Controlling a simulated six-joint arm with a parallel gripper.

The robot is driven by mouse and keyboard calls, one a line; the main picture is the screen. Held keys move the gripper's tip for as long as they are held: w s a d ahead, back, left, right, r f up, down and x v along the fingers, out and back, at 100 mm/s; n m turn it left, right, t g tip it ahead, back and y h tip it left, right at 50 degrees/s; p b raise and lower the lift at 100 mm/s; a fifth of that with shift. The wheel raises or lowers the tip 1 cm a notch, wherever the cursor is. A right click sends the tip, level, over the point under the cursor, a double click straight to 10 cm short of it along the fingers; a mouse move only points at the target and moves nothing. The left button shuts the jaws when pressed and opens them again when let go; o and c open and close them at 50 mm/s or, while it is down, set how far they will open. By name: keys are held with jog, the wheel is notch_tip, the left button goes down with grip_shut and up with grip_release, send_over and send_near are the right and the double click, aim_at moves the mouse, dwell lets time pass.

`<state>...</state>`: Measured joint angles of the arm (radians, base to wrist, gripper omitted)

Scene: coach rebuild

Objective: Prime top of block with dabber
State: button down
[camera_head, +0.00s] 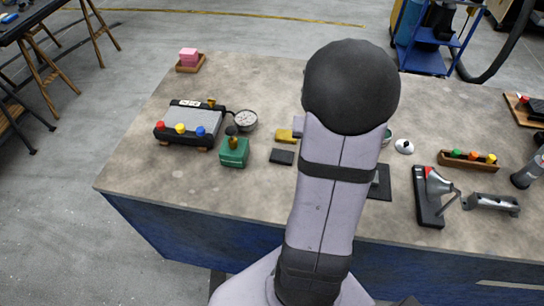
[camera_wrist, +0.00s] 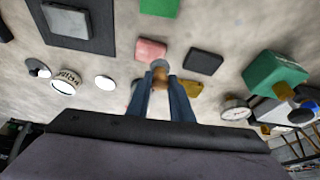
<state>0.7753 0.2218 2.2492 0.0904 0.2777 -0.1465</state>
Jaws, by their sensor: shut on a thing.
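My gripper (camera_wrist: 160,88) shows in the wrist view, shut on a small tan-handled thing with a grey round end, likely the dabber (camera_wrist: 160,66). In the head view my arm hides the gripper. A grey block (camera_wrist: 66,20), likely the block to prime, sits on a black mat (camera_wrist: 100,38) at the upper left of the wrist view, apart from my gripper. The mat is partly hidden behind my arm in the head view (camera_head: 380,193). A tin labelled primer (camera_wrist: 66,82) stands left of my gripper in the wrist view. I cannot tell whether the dabber touches anything.
Pink (camera_wrist: 151,49), dark (camera_wrist: 203,61), green (camera_wrist: 160,7) and yellow (camera_wrist: 192,89) pieces lie around the gripper. A dial gauge (camera_head: 246,119) and green box (camera_head: 233,152) stand left of my arm. A black stand with a metal cone (camera_head: 430,196) stands right.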

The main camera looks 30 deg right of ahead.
jog(key=s+d+r+m+g+h, duration=0.1)
jog(key=s+d+r+m+g, duration=0.2)
jog(key=s+d+m, duration=0.5)
jog(key=shift+s+d+r+m+h, duration=0.4)
jog(key=shift+s+m, duration=0.5)
jog(key=shift+s, duration=0.7)
jog(key=shift+b, duration=0.3)
